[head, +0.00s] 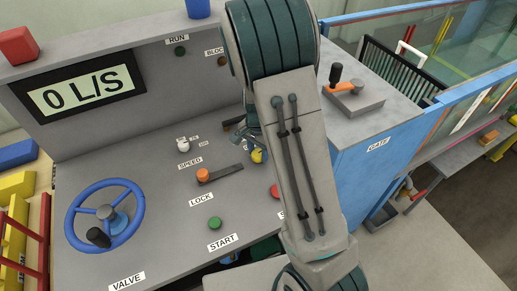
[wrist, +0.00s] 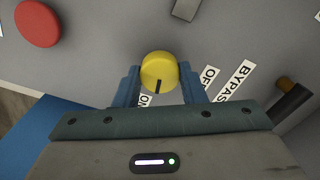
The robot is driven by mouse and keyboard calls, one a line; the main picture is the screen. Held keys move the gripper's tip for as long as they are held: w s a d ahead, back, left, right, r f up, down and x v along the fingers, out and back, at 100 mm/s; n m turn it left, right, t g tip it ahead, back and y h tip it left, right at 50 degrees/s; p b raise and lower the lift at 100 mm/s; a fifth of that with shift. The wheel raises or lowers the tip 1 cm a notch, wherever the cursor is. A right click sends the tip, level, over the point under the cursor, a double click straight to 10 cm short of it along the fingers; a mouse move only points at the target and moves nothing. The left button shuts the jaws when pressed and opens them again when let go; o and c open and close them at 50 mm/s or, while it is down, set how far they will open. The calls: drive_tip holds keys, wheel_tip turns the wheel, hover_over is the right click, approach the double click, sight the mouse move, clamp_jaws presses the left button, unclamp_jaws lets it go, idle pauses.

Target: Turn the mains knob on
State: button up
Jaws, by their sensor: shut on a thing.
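The yellow round knob (wrist: 158,68) sits between my gripper's two blue fingers in the wrist view. It is also partly visible in the head view (head: 258,157), below my arm. My gripper (wrist: 158,80) is shut on the knob, one finger on each side. The knob's black pointer mark points to the bottom of the wrist picture. A partly hidden ON label (wrist: 144,99) lies at its lower left, and a partly hidden OF label (wrist: 209,76) lies to its right. The pointer is nearer the ON label. No mains label is readable.
A BYPASS label (wrist: 234,80) and a dark lever (wrist: 290,103) lie right of the knob. A red button (wrist: 38,23) is at upper left. An orange-ended lock lever (head: 204,175), green start button (head: 214,223) and blue valve wheel (head: 72,220) are on the panel. The display reads 0 L/S (head: 85,92).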

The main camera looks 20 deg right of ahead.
drive_tip(key=shift+m+p, duration=0.35)
drive_tip(key=shift+m, duration=0.75)
drive_tip(key=o, duration=1)
wheel_tip(320, 180, up, 14)
drive_tip(key=shift+b, duration=0.35)
